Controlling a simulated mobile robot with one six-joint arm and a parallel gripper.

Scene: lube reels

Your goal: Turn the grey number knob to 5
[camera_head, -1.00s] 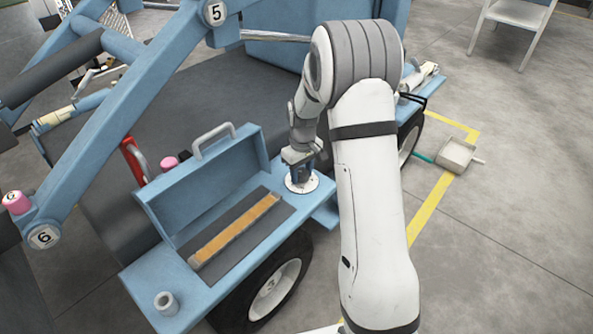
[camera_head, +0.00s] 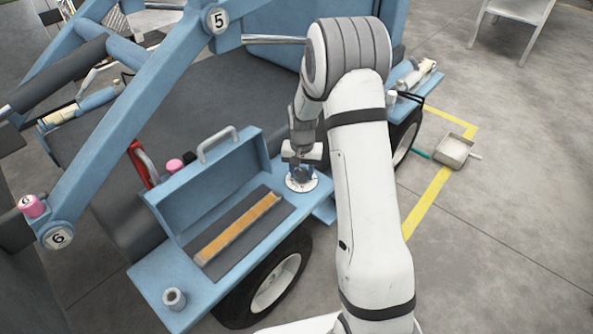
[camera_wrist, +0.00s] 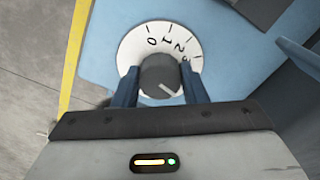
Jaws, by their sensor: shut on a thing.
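The grey knob (camera_wrist: 158,72) sits in the middle of a round white dial (camera_wrist: 130,53), which shows in the wrist view. The digits 0, 1, 2 and 3 show along its far and right edge; the rest of the scale is hidden by my gripper. The knob's pale pointer line points to the lower right, past the 3, toward the right finger. My gripper (camera_wrist: 160,77) has its two blue fingers on either side of the knob and is shut on it. In the head view my gripper (camera_head: 301,168) reaches down onto the dial (camera_head: 303,184).
The dial is on a blue ledge (camera_head: 150,275) beside an open blue toolbox (camera_head: 205,190) with an orange-brown strip (camera_head: 238,230). A grey ring-shaped piece (camera_head: 174,299) stands at the ledge's front. Wheels are below; open floor lies to the right.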

